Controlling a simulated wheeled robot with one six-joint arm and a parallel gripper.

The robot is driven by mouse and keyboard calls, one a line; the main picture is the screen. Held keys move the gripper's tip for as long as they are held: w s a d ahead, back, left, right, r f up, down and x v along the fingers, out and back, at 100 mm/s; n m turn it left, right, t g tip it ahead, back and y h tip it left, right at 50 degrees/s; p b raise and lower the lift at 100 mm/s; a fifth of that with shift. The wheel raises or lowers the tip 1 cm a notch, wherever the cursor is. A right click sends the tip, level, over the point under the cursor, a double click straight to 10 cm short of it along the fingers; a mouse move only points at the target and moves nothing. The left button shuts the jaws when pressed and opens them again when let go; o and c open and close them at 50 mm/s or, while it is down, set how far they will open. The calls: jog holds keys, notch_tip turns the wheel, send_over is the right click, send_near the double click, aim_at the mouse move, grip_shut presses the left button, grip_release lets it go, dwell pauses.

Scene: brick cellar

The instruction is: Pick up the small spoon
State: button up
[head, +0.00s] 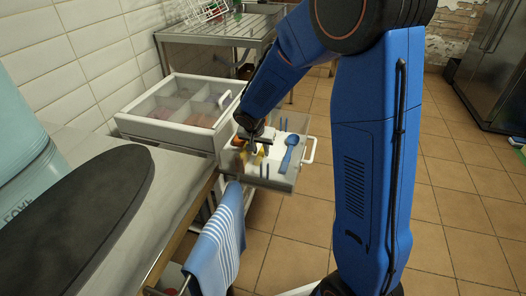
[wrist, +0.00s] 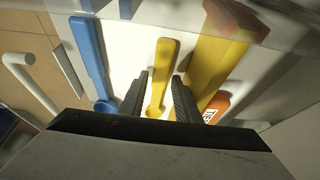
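A small yellow spoon (wrist: 166,58) lies in the open drawer (head: 272,182) in the wrist view; its lower end is partly hidden by my gripper. My gripper (wrist: 160,75) is open, with one dark finger on each side of the yellow spoon and a gap on both sides. I cannot tell how far above the drawer floor the fingertips are. In the head view my gripper (head: 255,145) reaches into the drawer and hides much of the yellow spoon. A larger blue spoon (head: 289,153) lies to its right there; it shows on the left in the wrist view (wrist: 88,45).
A thick yellow item (wrist: 218,50) and an orange item with lettering (wrist: 217,106) lie close right of my fingers in the wrist view. The drawer's white handle (head: 311,150) is at its right. A clear-topped compartment box (head: 165,131) and blue striped towel (head: 218,245) are nearby.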

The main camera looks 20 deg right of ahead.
jog(key=shift+w+f, duration=0.1)
jog(key=shift+f, duration=0.2)
grip_shut()
